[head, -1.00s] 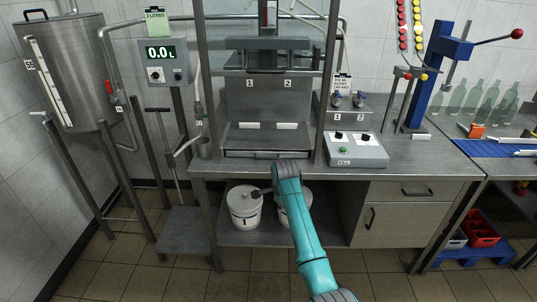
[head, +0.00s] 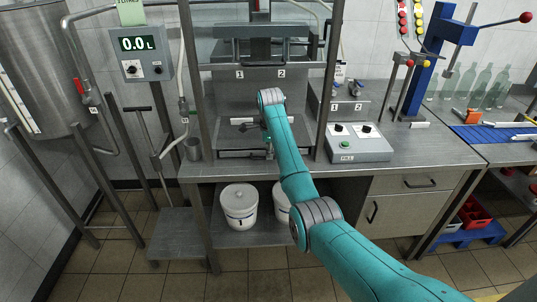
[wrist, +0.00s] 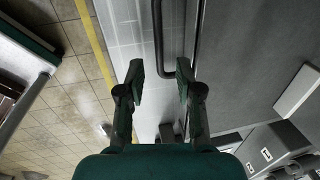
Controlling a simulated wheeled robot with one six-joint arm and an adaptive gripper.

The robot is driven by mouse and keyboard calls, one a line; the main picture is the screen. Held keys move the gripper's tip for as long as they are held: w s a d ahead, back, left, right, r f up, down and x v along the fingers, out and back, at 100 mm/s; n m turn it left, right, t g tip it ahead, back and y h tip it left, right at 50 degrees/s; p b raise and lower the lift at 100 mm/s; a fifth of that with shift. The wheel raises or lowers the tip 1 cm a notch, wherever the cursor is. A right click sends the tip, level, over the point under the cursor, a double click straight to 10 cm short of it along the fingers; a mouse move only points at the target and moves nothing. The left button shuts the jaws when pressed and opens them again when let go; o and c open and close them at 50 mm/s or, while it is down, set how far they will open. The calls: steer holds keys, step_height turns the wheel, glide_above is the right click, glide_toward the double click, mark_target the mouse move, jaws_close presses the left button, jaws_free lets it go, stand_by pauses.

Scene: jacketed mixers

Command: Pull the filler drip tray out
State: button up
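The filler drip tray (head: 235,154) lies low at the front of the filler frame, at the worktop's near edge. My forearm and wrist cover its right part in the head view. In the wrist view its dark bar handle (wrist: 158,45) runs lengthwise, with its bent end near my fingertips. My gripper (wrist: 160,70) is open, with one finger on each side of the handle's long bar in the picture. I cannot tell whether either finger touches it. In the head view my gripper (head: 268,150) points down at the tray's front and is small and partly hidden.
Filler posts stand on both sides of my arm. White buckets (head: 239,207) stand on the shelf below. The floor in front of the bench is clear.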

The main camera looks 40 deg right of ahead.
steer(key=shift+w+d+f, duration=0.1)
steer(key=shift+f, duration=0.55)
steer(key=shift+w+d+f, duration=0.1)
steer(key=shift+f, duration=0.5)
jaws_close()
steer(key=shift+s+a, duration=0.1)
